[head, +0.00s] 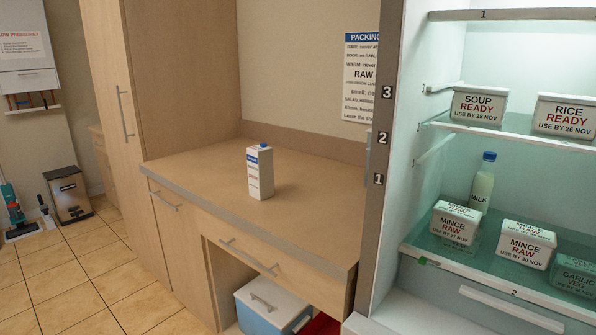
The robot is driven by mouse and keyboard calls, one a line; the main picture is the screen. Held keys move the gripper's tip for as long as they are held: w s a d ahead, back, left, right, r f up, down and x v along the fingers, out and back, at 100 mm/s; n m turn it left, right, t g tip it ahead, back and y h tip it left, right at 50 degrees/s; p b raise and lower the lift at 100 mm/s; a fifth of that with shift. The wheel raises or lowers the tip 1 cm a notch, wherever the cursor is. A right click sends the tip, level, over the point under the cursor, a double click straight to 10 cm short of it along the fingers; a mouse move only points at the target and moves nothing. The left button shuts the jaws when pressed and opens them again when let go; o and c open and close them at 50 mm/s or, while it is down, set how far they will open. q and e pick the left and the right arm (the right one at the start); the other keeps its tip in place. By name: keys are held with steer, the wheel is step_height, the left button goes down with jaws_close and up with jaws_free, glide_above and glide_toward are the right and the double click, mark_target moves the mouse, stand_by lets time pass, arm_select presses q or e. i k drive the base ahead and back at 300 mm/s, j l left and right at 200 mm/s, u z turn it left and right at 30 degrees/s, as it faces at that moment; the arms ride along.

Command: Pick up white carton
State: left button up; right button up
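The white carton (260,173) stands upright on the wooden counter (205,183), near its middle. It has a blue cap and blue and red print on its side. Nothing touches it apart from the counter. Neither of my grippers shows in the head view.
An open fridge with glass shelves (517,128) stands at the right, holding labelled tubs (524,245) and a milk bottle (481,183). A tall cabinet (185,75) bounds the counter's left. A blue cool box (268,305) sits below. The counter around the carton is clear.

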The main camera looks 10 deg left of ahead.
mark_target(260, 158)
steer(key=j+u, duration=0.15)
steer(key=u, duration=0.4)
steer(key=i+j, duration=0.7)
steer(key=i+j+u, duration=0.05)
